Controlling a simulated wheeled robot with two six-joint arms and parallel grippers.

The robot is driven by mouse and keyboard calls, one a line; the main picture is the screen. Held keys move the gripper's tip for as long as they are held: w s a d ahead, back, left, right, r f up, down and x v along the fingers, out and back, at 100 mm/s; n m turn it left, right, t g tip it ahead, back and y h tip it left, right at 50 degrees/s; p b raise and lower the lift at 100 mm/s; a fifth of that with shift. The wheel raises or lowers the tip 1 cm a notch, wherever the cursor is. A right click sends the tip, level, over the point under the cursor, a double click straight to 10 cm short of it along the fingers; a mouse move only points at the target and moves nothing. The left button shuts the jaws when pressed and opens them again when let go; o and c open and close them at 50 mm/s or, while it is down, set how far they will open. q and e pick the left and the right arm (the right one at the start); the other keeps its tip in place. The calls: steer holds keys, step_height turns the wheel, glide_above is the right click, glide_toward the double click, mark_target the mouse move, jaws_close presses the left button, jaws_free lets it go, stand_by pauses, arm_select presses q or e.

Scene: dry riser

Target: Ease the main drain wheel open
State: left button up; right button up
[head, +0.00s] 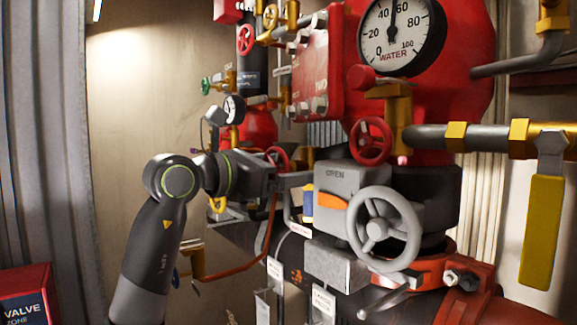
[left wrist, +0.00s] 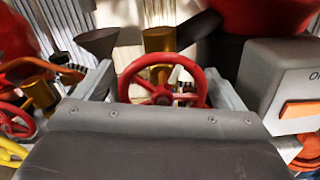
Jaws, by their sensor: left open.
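A small red handwheel (left wrist: 162,97) on a brass valve stands between the two fingers of my left gripper (left wrist: 160,84) in the left wrist view. Both fingers are apart, one on each side of the rim, and I see a gap on each side. In the head view this red wheel (head: 278,157) shows partly behind my left gripper (head: 294,171), left of the grey box marked OPEN. I cannot read a label that names it as the main drain wheel. My right gripper is not in view.
The grey box (head: 338,178) with an orange indicator and a large grey handwheel (head: 383,228) stand just right of my left gripper. Another red wheel (head: 370,141) is above them. A yellow lever (head: 541,232) hangs at the right. An orange-red tube (head: 262,240) runs below my gripper.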

arm_select(q)
steer(key=shift+s+r, duration=0.1)
steer(key=shift+s, duration=0.1)
steer(key=shift+c, duration=1)
steer(key=c, duration=0.8)
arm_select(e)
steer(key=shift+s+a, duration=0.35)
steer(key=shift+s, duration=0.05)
